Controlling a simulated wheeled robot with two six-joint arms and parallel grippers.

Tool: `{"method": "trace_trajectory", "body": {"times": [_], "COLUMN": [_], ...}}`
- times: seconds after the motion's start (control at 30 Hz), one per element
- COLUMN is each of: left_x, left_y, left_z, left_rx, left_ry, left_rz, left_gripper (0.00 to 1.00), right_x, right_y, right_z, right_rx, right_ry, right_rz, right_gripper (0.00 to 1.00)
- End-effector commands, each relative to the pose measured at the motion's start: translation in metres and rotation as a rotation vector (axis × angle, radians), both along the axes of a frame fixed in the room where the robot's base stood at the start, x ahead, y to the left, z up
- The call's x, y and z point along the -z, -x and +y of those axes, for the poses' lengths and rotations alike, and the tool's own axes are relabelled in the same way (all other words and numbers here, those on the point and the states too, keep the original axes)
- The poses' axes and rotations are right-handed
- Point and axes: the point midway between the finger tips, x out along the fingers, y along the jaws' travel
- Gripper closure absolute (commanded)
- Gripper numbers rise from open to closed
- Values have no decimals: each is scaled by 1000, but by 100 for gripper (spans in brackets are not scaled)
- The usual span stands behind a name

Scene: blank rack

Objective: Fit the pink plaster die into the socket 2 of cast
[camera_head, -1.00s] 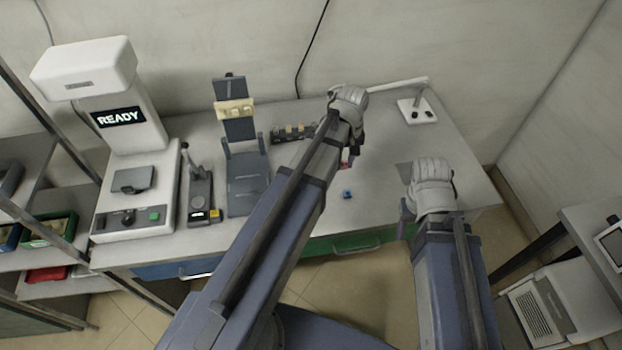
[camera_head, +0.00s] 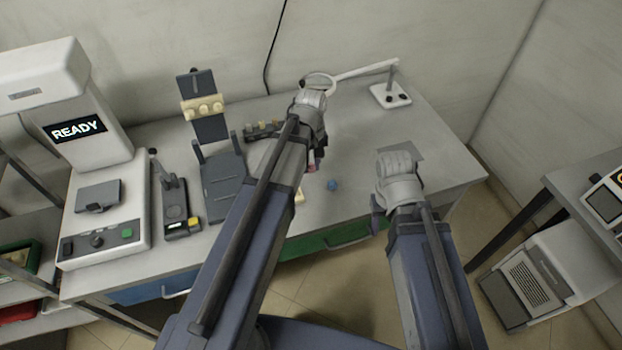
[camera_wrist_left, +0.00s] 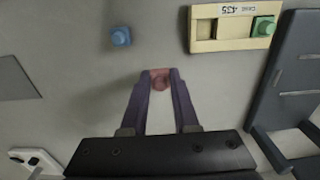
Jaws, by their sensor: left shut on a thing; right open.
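My left gripper (camera_wrist_left: 160,82) is shut on the pink plaster die (camera_wrist_left: 159,78), held between its fingertips. The die also shows as a small pink patch beside the left hand in the head view (camera_head: 311,165). The cream cast (camera_wrist_left: 230,45), with a label and a green die (camera_wrist_left: 263,26) at its right end, lies ahead and to the right in the left wrist view. Its left end has a recess. In the head view my left arm hides most of the cast (camera_head: 299,196). My right gripper (camera_head: 377,208) is open, over the table's right part.
A blue die (camera_wrist_left: 121,37) stands left of the held die in the wrist view, with bare table around it. A dark stand (camera_head: 222,178) holds a cream toothed piece (camera_head: 203,108). A lamp base (camera_head: 390,95) stands at the back right, a READY machine (camera_head: 100,190) at left.

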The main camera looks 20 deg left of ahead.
Motion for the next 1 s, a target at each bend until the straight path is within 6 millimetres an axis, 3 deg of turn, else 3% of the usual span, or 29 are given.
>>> {"method": "trace_trajectory", "body": {"times": [0.17,0.5,0.97,1.0], "left_x": [2,39,43,41], "left_y": [0,0,0,0], "left_z": [0,0,0,0], "left_rx": [0,0,0,0], "left_ry": [0,0,0,0], "left_rz": [0,0,0,0], "left_gripper": [100,100,100,67], "right_x": [2,39,43,41], "right_y": [0,0,0,0], "right_z": [0,0,0,0], "right_rx": [0,0,0,0], "right_ry": [0,0,0,0], "right_rz": [0,0,0,0], "right_gripper": [50,50,50,50]}}
